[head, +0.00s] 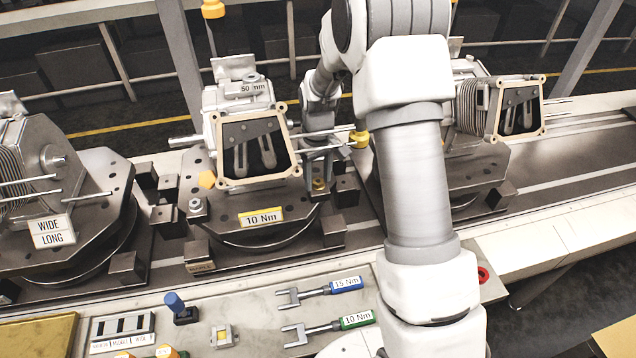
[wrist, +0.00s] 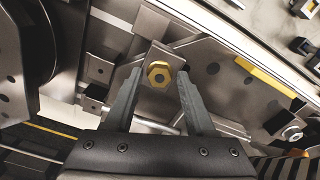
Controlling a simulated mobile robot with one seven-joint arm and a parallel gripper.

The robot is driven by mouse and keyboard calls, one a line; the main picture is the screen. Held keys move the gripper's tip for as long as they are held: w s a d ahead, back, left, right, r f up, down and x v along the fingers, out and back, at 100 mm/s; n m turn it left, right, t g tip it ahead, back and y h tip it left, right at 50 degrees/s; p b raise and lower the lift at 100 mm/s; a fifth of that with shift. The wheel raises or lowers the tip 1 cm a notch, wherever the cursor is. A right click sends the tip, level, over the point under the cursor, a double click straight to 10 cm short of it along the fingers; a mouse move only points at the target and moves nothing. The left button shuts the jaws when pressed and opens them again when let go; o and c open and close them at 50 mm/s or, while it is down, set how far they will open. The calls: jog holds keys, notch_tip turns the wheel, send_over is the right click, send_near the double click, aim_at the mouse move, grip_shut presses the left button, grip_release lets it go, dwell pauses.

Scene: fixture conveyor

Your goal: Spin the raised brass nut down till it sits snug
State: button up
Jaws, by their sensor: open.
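The brass nut (wrist: 158,75) is a hexagon with a dark centre. In the wrist view it lies between the fingertips of my gripper (wrist: 159,82), with a visible gap on each side. My gripper is open and empty. In the head view the nut (head: 319,184) is small, on the right side of the middle fixture plate (head: 285,213), just below my gripper (head: 319,160). The gap under the nut cannot be made out. A silver nut sits on the plate's left side in the head view (head: 196,205) and at lower right in the wrist view (wrist: 292,133).
A housing (head: 254,145) with a tan-rimmed opening stands on the plate beside my gripper, with thin rods reaching right. Dark clamp blocks (head: 346,190) flank the plate. Wrenches tagged 15 Nm (head: 303,295) and 10 Nm (head: 310,332) lie on the front bench.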

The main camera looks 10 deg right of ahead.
jog(key=n, duration=0.5)
jog(key=shift+n, duration=0.4)
jog(key=m, duration=0.3)
jog(key=shift+f+b, duration=0.1)
jog(key=shift+b, duration=0.25)
jog(key=m, duration=0.3)
grip_shut()
jog(key=m, duration=0.5)
jog(key=shift+b, duration=0.35)
jog(key=m, duration=0.5)
